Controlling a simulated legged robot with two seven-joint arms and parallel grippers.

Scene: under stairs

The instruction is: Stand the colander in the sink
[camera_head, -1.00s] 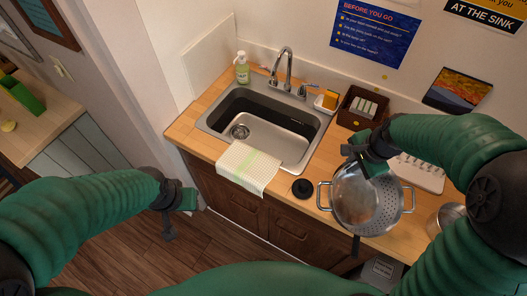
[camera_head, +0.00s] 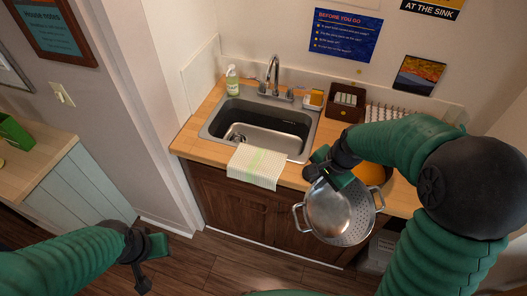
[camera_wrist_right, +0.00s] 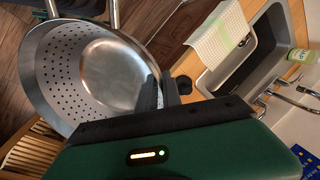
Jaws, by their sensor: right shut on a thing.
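The steel colander (camera_head: 352,222) has a perforated wall, a smooth bottom and two loop handles. It hangs tilted in front of the counter's front edge, right of the towel. My right gripper (camera_head: 322,172) is shut on its upper rim. In the right wrist view the colander (camera_wrist_right: 60,75) fills the upper left, with the dark fingers at its rim. The grey sink (camera_head: 262,128) is set in the wooden counter, left of and behind the colander, and its basin looks empty. My left gripper (camera_head: 145,262) is low at the left, away from everything; its jaw opening is unclear.
A checked towel (camera_head: 256,167) drapes over the sink's front edge. The faucet (camera_head: 273,72) and a soap bottle (camera_head: 232,80) stand behind the basin. A brown caddy (camera_head: 346,100), a sponge holder (camera_head: 314,99) and a white rack (camera_head: 385,112) line the back right.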

